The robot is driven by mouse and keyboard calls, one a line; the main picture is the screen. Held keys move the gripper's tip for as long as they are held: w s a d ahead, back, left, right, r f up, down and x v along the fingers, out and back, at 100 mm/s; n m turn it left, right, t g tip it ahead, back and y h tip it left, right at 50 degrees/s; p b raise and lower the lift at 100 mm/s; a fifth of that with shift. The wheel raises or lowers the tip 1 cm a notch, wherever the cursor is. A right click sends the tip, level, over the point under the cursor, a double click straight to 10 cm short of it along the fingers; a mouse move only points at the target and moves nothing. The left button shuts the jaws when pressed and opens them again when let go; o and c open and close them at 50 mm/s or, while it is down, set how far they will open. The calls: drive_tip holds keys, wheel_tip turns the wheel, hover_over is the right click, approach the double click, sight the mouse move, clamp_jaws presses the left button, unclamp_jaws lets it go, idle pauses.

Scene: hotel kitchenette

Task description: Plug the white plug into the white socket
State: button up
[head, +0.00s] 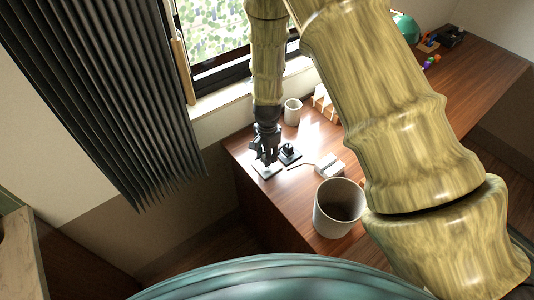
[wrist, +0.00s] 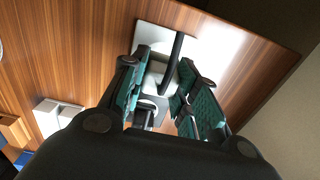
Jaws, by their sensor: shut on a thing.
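My gripper (head: 266,157) points down over the left end of the wooden counter. In the wrist view my gripper (wrist: 164,75) has its green-padded fingers around the pale plug (wrist: 158,78), from which a black cord seems to run. The white socket's square plate (wrist: 152,36) is right behind the plug, and also shows below the gripper in the head view (head: 265,173). The fingers hide the plug in the head view. I cannot tell whether its prongs are in the socket or above it.
A white block (head: 330,165) with a thin cord lies further right, near a large grey pot (head: 338,208). A white cup (head: 292,112) stands by the window.

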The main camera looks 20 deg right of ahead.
drive_tip(key=shift+f+b, duration=0.3)
drive_tip(key=shift+f, duration=0.45)
drive_tip(key=shift+f, duration=0.55)
idle(2.6)
drive_tip(key=o, duration=1)
drive_tip(key=shift+o, duration=0.2)
drive_tip(key=shift+r, duration=0.1)
wheel_tip(320, 180, up, 12)
drive_tip(key=shift+f, duration=0.1)
drive_tip(key=shift+f, duration=0.1)
